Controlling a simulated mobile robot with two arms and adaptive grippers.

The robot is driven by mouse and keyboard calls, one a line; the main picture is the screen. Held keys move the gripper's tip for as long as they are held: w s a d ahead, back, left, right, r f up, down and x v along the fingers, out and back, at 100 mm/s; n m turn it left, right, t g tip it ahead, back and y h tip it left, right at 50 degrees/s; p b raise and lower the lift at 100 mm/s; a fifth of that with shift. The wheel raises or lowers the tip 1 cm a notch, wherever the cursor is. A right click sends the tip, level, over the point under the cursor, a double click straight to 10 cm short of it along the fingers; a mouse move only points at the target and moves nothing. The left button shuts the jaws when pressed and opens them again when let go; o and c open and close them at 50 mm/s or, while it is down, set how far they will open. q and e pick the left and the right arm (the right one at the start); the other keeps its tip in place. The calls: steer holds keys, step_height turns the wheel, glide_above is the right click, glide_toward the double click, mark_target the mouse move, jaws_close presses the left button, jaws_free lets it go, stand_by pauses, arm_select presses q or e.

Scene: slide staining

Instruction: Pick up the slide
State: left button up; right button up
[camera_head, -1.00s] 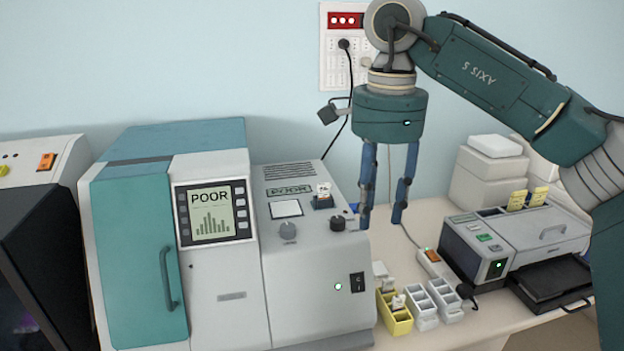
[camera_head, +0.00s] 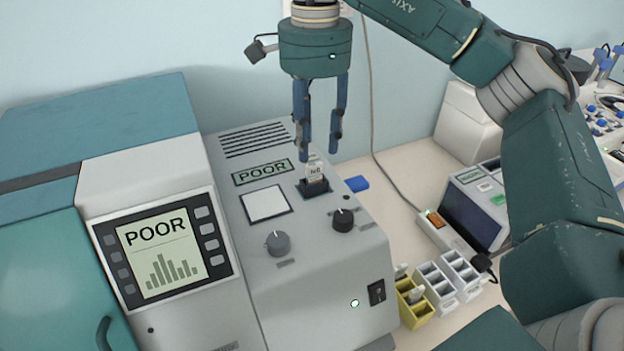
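The slide (camera_head: 316,170) stands upright in a small dark slot (camera_head: 314,190) on top of the grey machine. It is small and pale with a short printed label. My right gripper (camera_head: 319,155) points down just above and behind the slide. Its two blue fingers are apart, with nothing seen between them. The fingertips are close to the slide's top; I cannot tell whether they touch it. My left gripper is not in view.
The machine (camera_head: 327,264) has two knobs, and its screen (camera_head: 163,250) reads POOR. A yellow rack (camera_head: 414,304) and white racks (camera_head: 449,279) stand to its right. A blue block (camera_head: 357,183) lies behind the machine. A dark-fronted device (camera_head: 472,218) stands farther right.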

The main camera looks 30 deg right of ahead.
mark_target(315, 165)
step_height(315, 165, down, 2)
steer(key=shift+w+d+f+p, duration=0.1)
steer(key=shift+w+p, duration=0.05)
steer(key=shift+p, duration=0.2)
step_height(315, 165, down, 4)
steer(key=shift+r+p, duration=0.25)
steer(key=shift+p, duration=0.75)
steer(key=shift+d+f, duration=0.1)
steer(key=shift+f, duration=0.4)
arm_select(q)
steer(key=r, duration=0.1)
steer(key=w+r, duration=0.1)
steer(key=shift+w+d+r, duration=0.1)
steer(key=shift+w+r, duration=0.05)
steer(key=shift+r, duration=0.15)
arm_select(e)
jaws_close()
